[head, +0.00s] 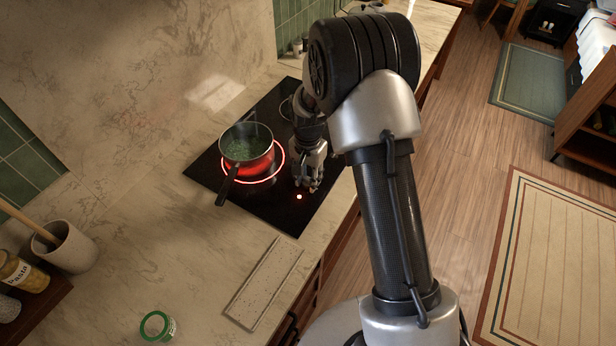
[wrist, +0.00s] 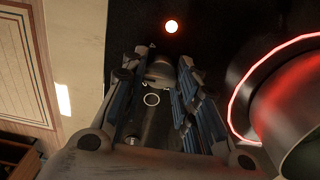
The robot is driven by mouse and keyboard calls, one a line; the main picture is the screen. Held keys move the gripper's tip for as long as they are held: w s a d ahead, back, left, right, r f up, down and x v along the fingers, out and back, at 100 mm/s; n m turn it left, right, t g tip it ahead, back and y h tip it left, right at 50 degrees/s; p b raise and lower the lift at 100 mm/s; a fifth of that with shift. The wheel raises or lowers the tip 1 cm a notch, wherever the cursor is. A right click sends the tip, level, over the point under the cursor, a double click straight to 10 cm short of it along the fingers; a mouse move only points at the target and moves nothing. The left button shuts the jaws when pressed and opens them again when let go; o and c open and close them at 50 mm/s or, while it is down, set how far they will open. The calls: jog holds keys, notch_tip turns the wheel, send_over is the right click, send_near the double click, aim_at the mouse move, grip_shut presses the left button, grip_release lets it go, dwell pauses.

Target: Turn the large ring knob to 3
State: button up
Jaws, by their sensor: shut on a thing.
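The black glass cooktop (head: 275,205) is set in the pale marble counter. A ring on it glows red (head: 281,168) around a dark pot (head: 243,131). My gripper (head: 309,184) is over the cooktop's front edge area, right of the pot, pointing down. In the wrist view, my gripper (wrist: 158,72) has its fingers on both sides of a grey metallic knob (wrist: 161,70) and is shut on it. The knob's pointer and number marks are not readable, and my fingers hide the knob in the head view. A small red light (wrist: 171,27) glows beside the knob; it also shows in the head view (head: 299,197).
The pot's handle (head: 227,186) points toward the near left, clear of my gripper. A speckled board (head: 264,283) and a green-rimmed jar (head: 157,325) are on the near counter. A utensil crock (head: 67,248) stands at left. Open floor lies right of the counter.

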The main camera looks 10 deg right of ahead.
aim_at(308, 179)
dwell(0.4)
jog(key=o, duration=1.1)
notch_tip(308, 179, up, 12)
dwell(0.4)
